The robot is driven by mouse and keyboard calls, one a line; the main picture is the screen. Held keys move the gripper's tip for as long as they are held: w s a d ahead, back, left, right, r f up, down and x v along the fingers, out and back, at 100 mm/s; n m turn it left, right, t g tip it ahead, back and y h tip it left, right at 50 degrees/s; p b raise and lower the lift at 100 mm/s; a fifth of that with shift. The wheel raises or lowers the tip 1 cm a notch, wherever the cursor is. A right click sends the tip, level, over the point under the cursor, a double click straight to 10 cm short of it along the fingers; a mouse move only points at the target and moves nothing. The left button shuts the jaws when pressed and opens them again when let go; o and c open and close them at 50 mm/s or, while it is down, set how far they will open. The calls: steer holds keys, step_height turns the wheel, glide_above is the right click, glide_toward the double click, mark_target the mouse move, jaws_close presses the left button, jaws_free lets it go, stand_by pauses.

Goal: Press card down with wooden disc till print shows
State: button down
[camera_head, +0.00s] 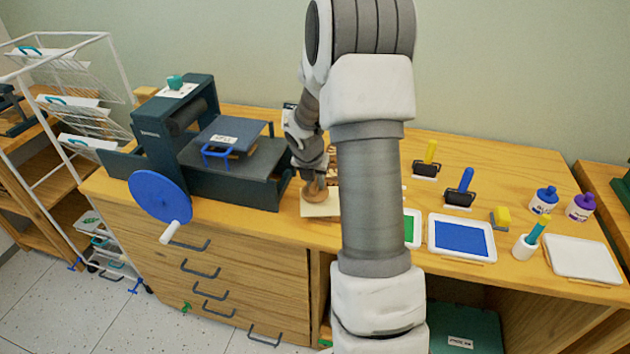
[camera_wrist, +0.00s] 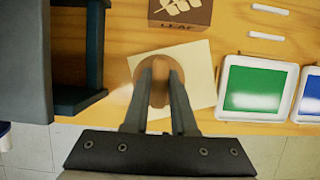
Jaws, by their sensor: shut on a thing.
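The cream card (camera_head: 322,208) lies flat on the bench top near its front edge, right of the press. In the wrist view the card (camera_wrist: 199,82) is tilted a little. The wooden disc (camera_head: 314,190) is in my gripper (camera_head: 316,178), over the card. In the wrist view the disc (camera_wrist: 159,93) shows between the two fingers of my gripper (camera_wrist: 160,75), which are shut on it. I cannot tell whether the disc touches the card. No print shows on the bare part of the card; the part under the disc is hidden.
A block labelled LEAF (camera_wrist: 181,12) lies just behind the card. The dark press (camera_head: 235,160) with a blue wheel stands left. A green ink tray (camera_wrist: 258,88) and a blue ink tray (camera_head: 461,237) lie right. Rollers, bottles and a white tray (camera_head: 582,259) are farther right.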

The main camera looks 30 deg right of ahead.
steer(key=shift+r+p, duration=2.65)
steer(key=shift+r, duration=0.1)
steer(key=shift+a+f, duration=0.1)
steer(key=shift+a, duration=0.05)
